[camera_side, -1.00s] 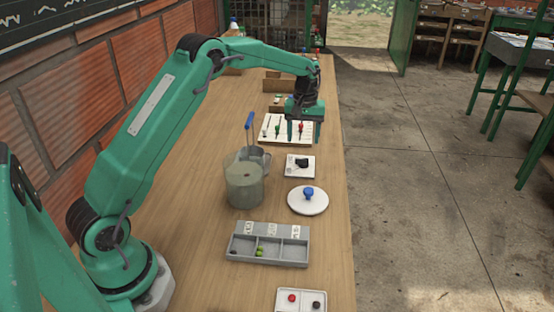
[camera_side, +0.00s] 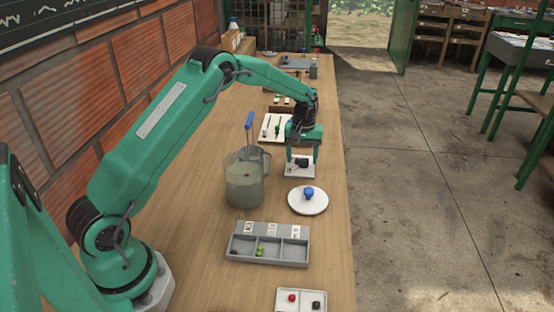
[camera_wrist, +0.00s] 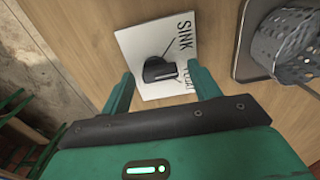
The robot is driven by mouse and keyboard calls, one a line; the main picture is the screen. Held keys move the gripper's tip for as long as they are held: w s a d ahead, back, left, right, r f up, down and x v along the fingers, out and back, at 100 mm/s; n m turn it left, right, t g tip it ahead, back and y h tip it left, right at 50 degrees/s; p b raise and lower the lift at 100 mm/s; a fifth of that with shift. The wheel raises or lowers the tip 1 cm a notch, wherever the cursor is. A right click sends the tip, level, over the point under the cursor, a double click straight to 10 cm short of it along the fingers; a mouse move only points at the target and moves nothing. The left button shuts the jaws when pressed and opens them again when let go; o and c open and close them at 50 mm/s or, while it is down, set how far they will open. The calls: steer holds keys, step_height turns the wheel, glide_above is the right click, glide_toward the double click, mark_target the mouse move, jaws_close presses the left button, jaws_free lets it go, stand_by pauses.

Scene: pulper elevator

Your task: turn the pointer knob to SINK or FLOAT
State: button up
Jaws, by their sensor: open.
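The black pointer knob (camera_wrist: 158,70) sits on a white square plate (camera_wrist: 128,40) lettered SINK; a second word beside it is partly hidden by a gripper finger. In the wrist view the knob's bar lies roughly crosswise, and a thin dark line runs from it toward the upper right. In the side view the knob (camera_side: 302,163) shows on its plate (camera_side: 298,174) near the table's right edge. My gripper (camera_wrist: 160,84) is open, one finger on each side of the knob, with gaps visible. In the side view my gripper (camera_side: 302,160) is low over the plate; contact cannot be told.
A cloudy glass jar (camera_side: 243,184) and a mesh basket (camera_wrist: 285,45) stand to one side. A round white disc with a blue knob (camera_side: 308,203), a grey divided tray (camera_side: 266,246) and a two-button box (camera_side: 300,300) lie nearer. A white slotted panel (camera_side: 272,126) lies behind.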

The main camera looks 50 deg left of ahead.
steer(key=c, duration=1)
steer(key=shift+m, duration=0.3)
steer(key=m, duration=0.4)
steer(key=shift+w+a, duration=0.1)
steer(key=shift+w, duration=0.05)
steer(key=m, duration=0.5)
steer(key=shift+w+r, duration=0.1)
steer(key=shift+w, duration=0.05)
steer(key=o, duration=1)
